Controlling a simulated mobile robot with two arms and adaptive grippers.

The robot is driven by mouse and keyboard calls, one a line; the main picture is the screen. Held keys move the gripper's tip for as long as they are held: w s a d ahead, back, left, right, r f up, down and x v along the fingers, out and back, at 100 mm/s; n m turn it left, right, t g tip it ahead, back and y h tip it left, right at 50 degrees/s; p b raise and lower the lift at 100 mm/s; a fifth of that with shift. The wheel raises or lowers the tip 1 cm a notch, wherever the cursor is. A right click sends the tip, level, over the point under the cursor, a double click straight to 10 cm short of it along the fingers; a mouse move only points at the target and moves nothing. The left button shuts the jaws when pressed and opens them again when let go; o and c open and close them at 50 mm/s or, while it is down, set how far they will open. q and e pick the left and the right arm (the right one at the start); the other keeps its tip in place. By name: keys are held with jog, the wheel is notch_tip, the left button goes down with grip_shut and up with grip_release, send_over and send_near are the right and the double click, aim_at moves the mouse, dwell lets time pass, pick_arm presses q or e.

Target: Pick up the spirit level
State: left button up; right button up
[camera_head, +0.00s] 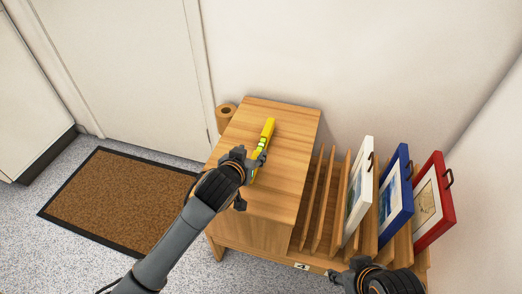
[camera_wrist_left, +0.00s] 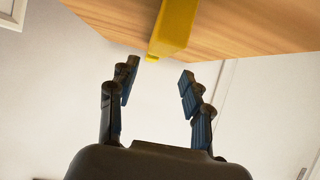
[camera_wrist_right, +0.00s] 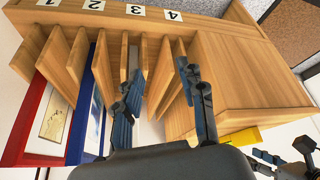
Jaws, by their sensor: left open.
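The yellow spirit level (camera_head: 267,134) with green vials lies on the wooden top of the cabinet (camera_head: 285,180). Its near part is hidden behind my left gripper (camera_head: 250,160). In the left wrist view the level (camera_wrist_left: 174,30) shows at the table edge, just beyond the spread fingertips of the left gripper (camera_wrist_left: 159,71), in line with the gap between them. The left gripper is open and empty. My right gripper (camera_wrist_right: 159,69) is open and empty in front of the rack slots. It also shows at the bottom of the head view (camera_head: 350,272).
A slotted rack (camera_head: 313,205) joins the cabinet's right side. It holds white (camera_head: 358,190), blue (camera_head: 396,198) and red (camera_head: 432,203) framed prints. A brown doormat (camera_head: 120,198) lies on the floor.

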aim_at(260, 145)
pick_arm(q)
jog(key=x, duration=0.3)
jog(key=shift+w+b, duration=0.15)
jog(key=shift+b, duration=0.15)
jog(key=b+x, duration=0.1)
jog(key=x, duration=0.1)
jog(key=b+x, duration=0.1)
jog(key=x, duration=0.1)
jog(key=shift+w+d, duration=0.25)
jog(key=shift+d, duration=0.25)
jog(key=shift+w+f, duration=0.15)
grip_shut()
pick_arm(e)
jog(key=w+a+r+t+y, duration=0.2)
jog(key=w+a+r+t, duration=0.2)
jog(key=w+r+t, duration=0.4)
jog(key=w+r, duration=0.1)
jog(key=w, duration=0.3)
jog(key=shift+w+a+r+n+t, duration=0.2)
jog(key=shift+w+a+n+t, duration=0.1)
jog(key=shift+a+t, duration=0.1)
